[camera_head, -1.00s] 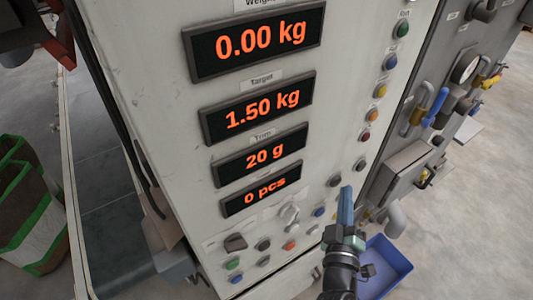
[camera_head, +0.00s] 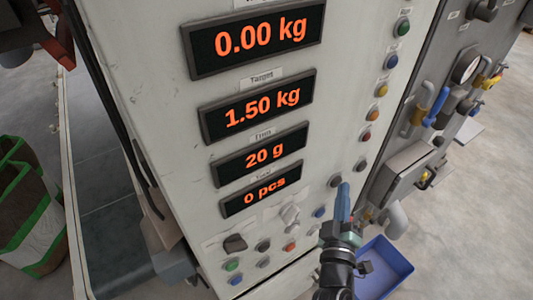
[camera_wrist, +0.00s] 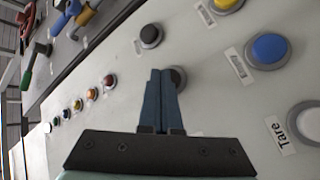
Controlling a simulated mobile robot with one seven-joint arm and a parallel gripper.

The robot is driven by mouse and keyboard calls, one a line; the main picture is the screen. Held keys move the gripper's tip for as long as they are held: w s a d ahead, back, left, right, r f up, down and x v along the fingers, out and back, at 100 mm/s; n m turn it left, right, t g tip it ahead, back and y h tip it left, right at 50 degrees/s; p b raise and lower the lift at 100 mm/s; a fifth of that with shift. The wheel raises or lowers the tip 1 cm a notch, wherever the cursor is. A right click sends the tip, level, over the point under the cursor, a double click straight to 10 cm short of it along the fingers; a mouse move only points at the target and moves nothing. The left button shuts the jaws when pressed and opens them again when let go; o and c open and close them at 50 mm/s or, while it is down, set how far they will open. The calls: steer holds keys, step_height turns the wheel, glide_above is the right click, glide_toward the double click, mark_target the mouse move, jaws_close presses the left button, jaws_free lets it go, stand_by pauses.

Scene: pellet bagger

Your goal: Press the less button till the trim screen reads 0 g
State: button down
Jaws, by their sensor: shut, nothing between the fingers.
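The trim screen (camera_head: 264,155) on the white panel reads 20 g in orange digits. Two dark round buttons sit low on the panel, a left one (camera_head: 335,180) and a right one (camera_head: 361,165); I cannot read which is less. My gripper (camera_head: 345,187) is shut and empty, its blue fingertips close beside the left dark button. In the wrist view the fingertips (camera_wrist: 161,73) partly cover that button (camera_wrist: 178,76), and the other dark button (camera_wrist: 150,36) shows clear of them. I cannot tell whether the tips touch the panel.
A blue button (camera_wrist: 270,50) and a white Tare button (camera_wrist: 307,121) lie near in the wrist view. A column of coloured buttons runs up the panel's right edge. A blue bin (camera_head: 385,268) stands below. A grey cabinet with valves (camera_head: 440,105) is at the right.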

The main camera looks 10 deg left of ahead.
steer(key=shift+w+a, duration=0.15)
steer(key=shift+r, duration=0.1)
stand_by(0.3)
steer(key=shift+s+d+p, duration=0.45)
steer(key=shift+s+p, duration=0.05)
steer(key=shift+s, duration=0.1)
steer(key=shift+s+d, duration=0.1)
steer(key=s+d+p, duration=0.1)
steer(key=s, duration=0.1)
steer(key=s+d+p, duration=0.2)
steer(key=shift+s+d+p, duration=0.3)
stand_by(0.4)
